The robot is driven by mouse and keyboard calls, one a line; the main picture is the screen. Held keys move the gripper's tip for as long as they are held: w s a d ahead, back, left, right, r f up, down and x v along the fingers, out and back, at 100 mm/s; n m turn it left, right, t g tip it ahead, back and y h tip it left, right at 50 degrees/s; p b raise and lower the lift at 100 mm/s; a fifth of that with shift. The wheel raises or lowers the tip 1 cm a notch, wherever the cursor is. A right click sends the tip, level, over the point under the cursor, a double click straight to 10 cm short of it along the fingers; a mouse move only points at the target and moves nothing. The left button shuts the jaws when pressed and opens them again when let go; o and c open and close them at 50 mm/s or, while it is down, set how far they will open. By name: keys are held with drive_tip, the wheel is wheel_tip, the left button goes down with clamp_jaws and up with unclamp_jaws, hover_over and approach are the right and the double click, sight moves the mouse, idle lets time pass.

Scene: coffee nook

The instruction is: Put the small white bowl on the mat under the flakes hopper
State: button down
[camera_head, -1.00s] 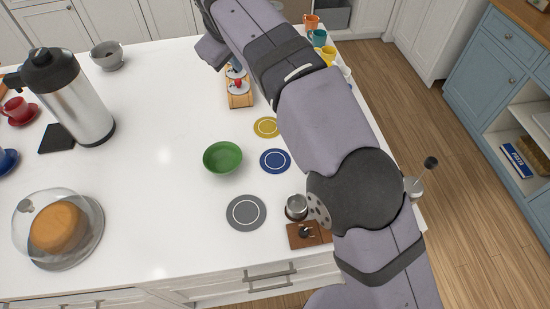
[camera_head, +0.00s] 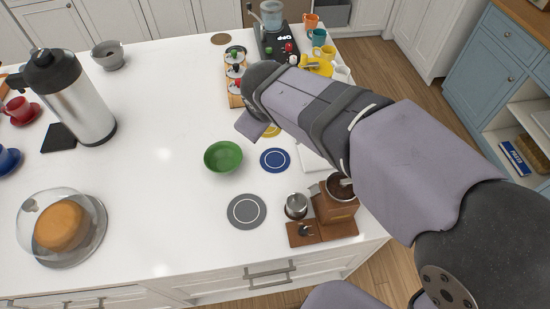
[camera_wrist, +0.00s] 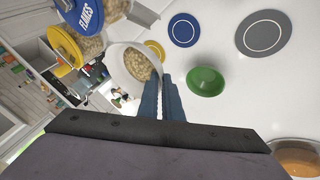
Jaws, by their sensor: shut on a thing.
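In the wrist view my gripper (camera_wrist: 162,82) is shut on the rim of a small white bowl (camera_wrist: 117,66), which holds tan flakes. A clear hopper with a blue top marked FLAKES (camera_wrist: 87,16) is at the upper left, beside the bowl in the picture. The blue mat (camera_wrist: 184,30) is bare; it also shows in the head view (camera_head: 275,160). A yellow mat (camera_head: 271,131) is partly hidden by my arm. In the head view the white bowl and fingertips are hidden. I cannot tell the bowl's height above the counter.
A green bowl (camera_head: 223,157) stands left of the blue mat. A grey mat (camera_head: 246,211), a metal cup (camera_head: 296,206) and a wooden grinder (camera_head: 335,205) are near the front edge. A second hopper with a yellow ring (camera_wrist: 64,46) is close.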

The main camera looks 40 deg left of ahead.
wheel_tip(320, 180, down, 6)
drive_tip(key=s, duration=0.1)
drive_tip(key=shift+s+m, duration=0.25)
drive_tip(key=shift+m, duration=0.05)
drive_tip(key=shift+f, duration=0.1)
approach(265, 164)
drive_tip(key=shift+w+a, duration=0.75)
drive_tip(key=shift+a, duration=0.05)
drive_tip(key=shift+f, duration=1.5)
drive_tip(key=shift+f+b, duration=0.2)
drive_tip(key=shift+b, duration=0.3)
drive_tip(key=c, duration=1.9)
unclamp_jaws()
drive_tip(key=shift+c, duration=0.2)
